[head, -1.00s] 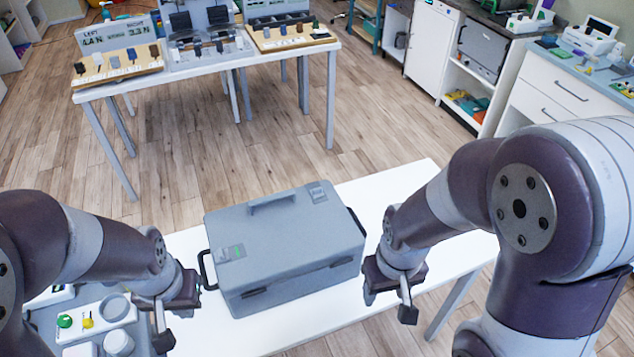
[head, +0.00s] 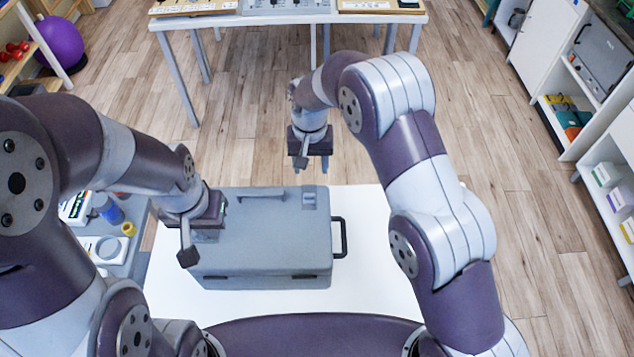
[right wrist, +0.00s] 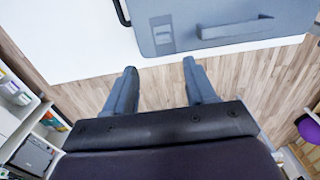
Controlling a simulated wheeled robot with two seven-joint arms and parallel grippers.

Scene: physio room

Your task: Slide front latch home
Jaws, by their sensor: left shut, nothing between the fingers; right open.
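A closed grey case (head: 265,235) stands on a white table. Its front face has two dark latch-like fittings at the seam, a left one (head: 218,277) and a right one (head: 305,275); their positions are too small to tell. A small square plate (head: 310,198) sits at the back right of the lid; it also shows in the right wrist view (right wrist: 162,33). My left gripper (head: 207,236) is shut and empty over the lid's left part, hiding that area; contact cannot be told. My right gripper (head: 311,174) is open and empty beyond the case's back edge, its fingers (right wrist: 161,88) apart.
A lid handle (head: 262,194) lies near the back edge, and a side handle (head: 339,237) sticks out right. The white table (head: 375,270) is bare right of the case. A side surface with small containers (head: 110,210) is at left. Open floor lies behind.

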